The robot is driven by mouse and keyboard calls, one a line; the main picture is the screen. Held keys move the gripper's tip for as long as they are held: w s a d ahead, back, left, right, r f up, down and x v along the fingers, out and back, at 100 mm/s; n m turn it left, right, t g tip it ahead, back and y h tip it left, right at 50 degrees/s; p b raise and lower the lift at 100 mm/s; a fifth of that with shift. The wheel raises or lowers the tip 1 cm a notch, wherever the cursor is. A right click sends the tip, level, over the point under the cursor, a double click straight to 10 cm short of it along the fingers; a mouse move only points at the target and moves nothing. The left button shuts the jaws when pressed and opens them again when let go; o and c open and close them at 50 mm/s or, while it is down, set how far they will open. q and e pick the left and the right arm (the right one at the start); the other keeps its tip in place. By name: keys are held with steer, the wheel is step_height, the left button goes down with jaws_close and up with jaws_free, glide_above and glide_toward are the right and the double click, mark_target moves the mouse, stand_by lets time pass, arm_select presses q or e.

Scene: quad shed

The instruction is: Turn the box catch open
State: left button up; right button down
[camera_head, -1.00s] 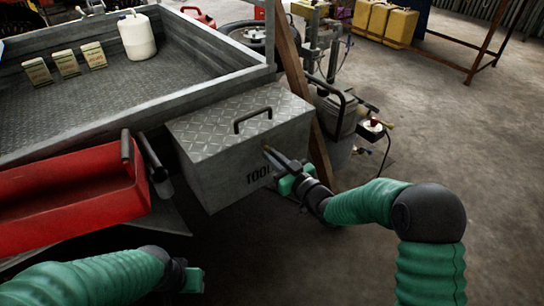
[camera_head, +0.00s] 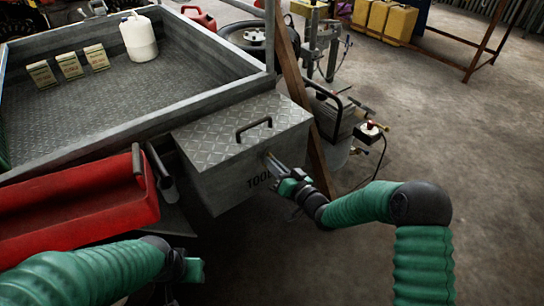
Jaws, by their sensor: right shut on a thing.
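The grey metal tool box (camera_head: 215,140) has a tread-plate lid with a black handle (camera_head: 253,128) and the lettering "TOOL" partly showing on its front. The lid is down. My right gripper (camera_head: 275,168) is at the upper front face of the box, shut on the catch, which the fingers mostly hide. How far the catch is turned cannot be made out. My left gripper (camera_head: 192,271) is low in the view, apart from the box, in front of the red container; its fingertips do not show clearly.
A red open container (camera_head: 80,212) stands left of the box. The trailer bed (camera_head: 120,100) behind holds a white jug (camera_head: 138,37) and several small cartons (camera_head: 70,65). A wooden post (camera_head: 297,75) and equipment stand right of the box. The floor at right is clear.

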steer(key=shift+w+d+f+m+p, duration=0.1)
steer(key=shift+m+p, duration=0.85)
steer(key=shift+m, duration=1.05)
steer(key=shift+d+f+m+p, duration=0.1)
steer(key=shift+m+p, duration=0.85)
steer(key=shift+m, duration=1.05)
steer(key=shift+w+d+f+m+p, duration=0.1)
steer(key=shift+m+p, duration=0.85)
steer(key=shift+m, duration=1.05)
steer(key=c, duration=1.5)
jaws_free()
steer(key=shift+s, duration=0.1)
